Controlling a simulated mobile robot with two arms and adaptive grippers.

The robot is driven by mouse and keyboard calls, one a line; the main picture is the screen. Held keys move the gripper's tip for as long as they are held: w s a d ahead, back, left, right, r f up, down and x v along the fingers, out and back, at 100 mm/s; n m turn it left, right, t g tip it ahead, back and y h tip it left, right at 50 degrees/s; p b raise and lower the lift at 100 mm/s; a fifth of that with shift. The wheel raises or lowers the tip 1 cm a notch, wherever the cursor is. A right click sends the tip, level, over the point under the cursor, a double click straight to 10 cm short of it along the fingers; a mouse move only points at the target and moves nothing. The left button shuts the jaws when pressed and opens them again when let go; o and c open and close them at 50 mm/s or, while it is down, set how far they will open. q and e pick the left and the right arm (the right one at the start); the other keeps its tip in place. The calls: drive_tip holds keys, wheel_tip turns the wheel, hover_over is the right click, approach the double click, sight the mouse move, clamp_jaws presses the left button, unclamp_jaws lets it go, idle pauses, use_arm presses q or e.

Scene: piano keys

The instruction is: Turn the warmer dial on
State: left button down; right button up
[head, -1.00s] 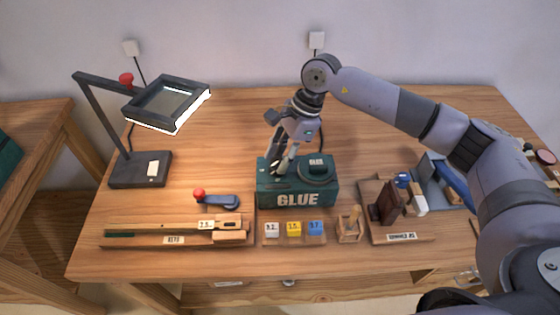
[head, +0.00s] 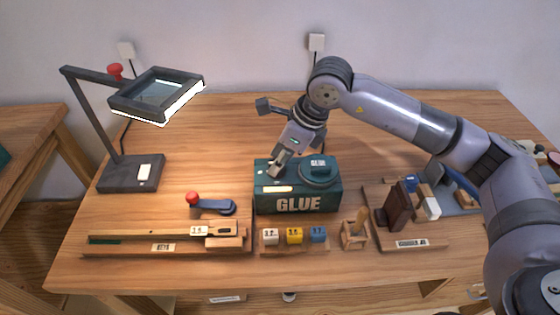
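The glue warmer is a dark green box (head: 331,203) marked GLUE, standing in the middle of the table. A round dark lid or pot (head: 320,172) with a small label sits on the right part of its top. A pale strip (head: 278,189) shows near the front of the top. My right gripper (head: 273,170) points down at the left part of the box top, with its fingertips at or just above it. The fingers look close together, but their gap is unclear. I cannot make out the dial; the fingers may cover it. My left gripper is out of view.
A magnifier lamp (head: 131,172) stands at the left. In front are a wooden key rack (head: 130,248), several small numbered blocks (head: 294,236) and a small wooden holder (head: 355,236). A board with dark brown pieces (head: 397,207) lies right of the box. The table behind is clear.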

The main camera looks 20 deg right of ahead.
drive_tip(key=shift+r, duration=0.15)
drive_tip(key=shift+w, duration=0.1)
drive_tip(key=o, duration=1.1)
drive_tip(key=shift+o, duration=0.2)
drive_tip(key=v, duration=1.2)
